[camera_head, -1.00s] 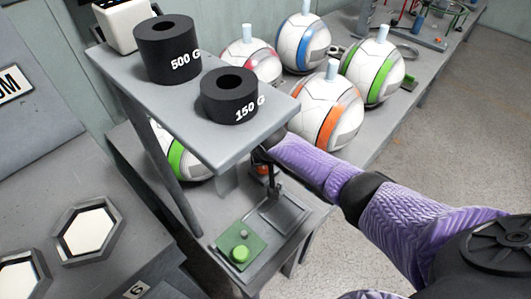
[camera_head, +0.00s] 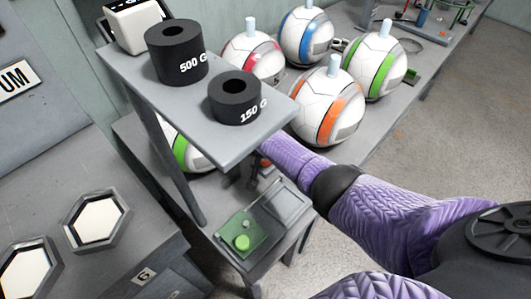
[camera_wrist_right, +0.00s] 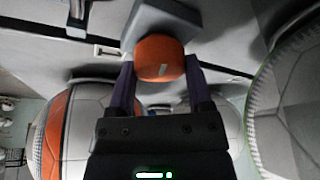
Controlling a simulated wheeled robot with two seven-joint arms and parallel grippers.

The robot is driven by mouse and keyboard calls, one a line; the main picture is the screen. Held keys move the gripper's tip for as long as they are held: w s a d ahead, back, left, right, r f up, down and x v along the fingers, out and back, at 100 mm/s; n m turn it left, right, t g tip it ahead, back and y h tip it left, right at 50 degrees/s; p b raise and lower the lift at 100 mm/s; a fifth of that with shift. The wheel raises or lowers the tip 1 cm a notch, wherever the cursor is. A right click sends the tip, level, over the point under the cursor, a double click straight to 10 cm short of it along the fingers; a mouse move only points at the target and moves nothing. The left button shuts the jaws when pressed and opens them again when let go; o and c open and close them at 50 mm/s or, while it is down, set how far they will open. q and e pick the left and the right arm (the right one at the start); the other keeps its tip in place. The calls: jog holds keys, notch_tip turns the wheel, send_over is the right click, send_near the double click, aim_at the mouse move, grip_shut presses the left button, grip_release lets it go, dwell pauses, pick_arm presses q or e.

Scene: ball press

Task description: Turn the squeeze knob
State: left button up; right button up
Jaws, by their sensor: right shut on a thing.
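The squeeze knob (camera_wrist_right: 157,55) is a round orange knob with a pale mark, seen up close in the right wrist view, fixed to a grey block. My right gripper (camera_wrist_right: 160,72) has a finger on each side of it and is shut on it. In the head view my right arm reaches in from the right and its hand goes under the raised grey shelf (camera_head: 225,140), so the knob and fingers are mostly hidden there. My left gripper is not in view.
Black 500 G (camera_head: 177,52) and 150 G (camera_head: 235,100) weights stand on the shelf. Several striped balls (camera_head: 328,105) sit on the bench behind. A green button panel (camera_head: 243,240) is at the front of the stand. Hexagonal frames (camera_head: 97,218) lie at left.

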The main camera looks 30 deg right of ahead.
jog(key=o, duration=1.3)
jog(key=shift+r, duration=0.2)
jog(key=p+v, duration=0.8)
jog(key=v, duration=0.1)
jog(key=shift+s+a+r, duration=0.1)
jog(key=shift+s+r, duration=0.05)
jog(key=shift+r, duration=0.1)
